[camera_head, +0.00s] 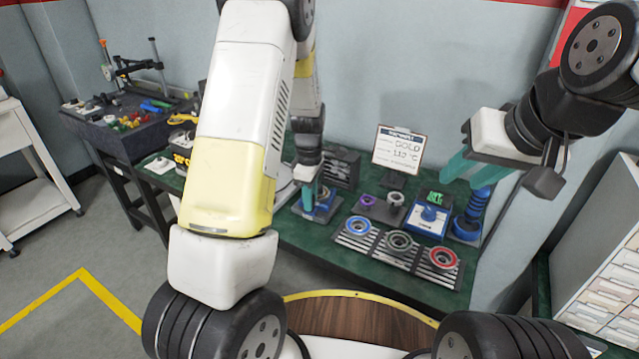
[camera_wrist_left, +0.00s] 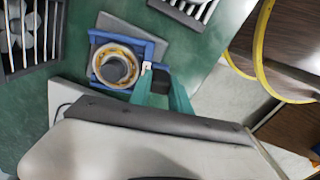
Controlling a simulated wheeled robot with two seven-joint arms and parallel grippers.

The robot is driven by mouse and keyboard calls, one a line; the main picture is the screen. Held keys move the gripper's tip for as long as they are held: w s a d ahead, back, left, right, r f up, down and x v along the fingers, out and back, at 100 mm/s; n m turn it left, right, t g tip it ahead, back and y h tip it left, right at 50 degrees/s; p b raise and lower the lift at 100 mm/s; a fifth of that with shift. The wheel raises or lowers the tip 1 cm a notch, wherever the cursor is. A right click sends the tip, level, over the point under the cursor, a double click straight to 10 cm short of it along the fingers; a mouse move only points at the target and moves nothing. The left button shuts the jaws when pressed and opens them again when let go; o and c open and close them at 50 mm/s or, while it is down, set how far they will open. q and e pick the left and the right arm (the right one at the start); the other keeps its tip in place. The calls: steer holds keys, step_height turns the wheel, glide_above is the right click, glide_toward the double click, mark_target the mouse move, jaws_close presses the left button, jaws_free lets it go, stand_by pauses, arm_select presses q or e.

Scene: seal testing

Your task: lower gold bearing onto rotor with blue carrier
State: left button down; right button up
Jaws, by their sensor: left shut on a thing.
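A blue square carrier (camera_wrist_left: 98,42) holds a gold-and-white bearing ring (camera_wrist_left: 103,77) in the left wrist view. The grey round rotor (camera_wrist_left: 118,68) shows through the ring's middle; I cannot tell how far the ring is above it. My left gripper (camera_wrist_left: 150,72) is shut on the carrier's edge by a small white tab. In the head view my left gripper (camera_head: 311,203) is at the blue carrier (camera_head: 322,208), left of the bench middle; the bearing is hard to see there. My right gripper (camera_head: 470,170) is open and empty, raised above the bench's right side.
A slatted rack with blue (camera_head: 358,225), grey (camera_head: 399,242) and red (camera_head: 443,258) rings lies at the bench front. A dark rack (camera_head: 342,168) is behind the carrier.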

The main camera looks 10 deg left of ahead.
arm_select(q)
steer(key=shift+f, duration=0.55)
stand_by(0.9)
steer(key=shift+s+a, duration=0.2)
steer(key=shift+s, duration=1.35)
steer(key=shift+s+a, duration=0.25)
steer(key=shift+s, duration=1.35)
steer(key=shift+s+a, duration=0.2)
steer(key=shift+s, duration=1.35)
step_height(320, 180, up, 9)
steer(key=shift+w, duration=0.1)
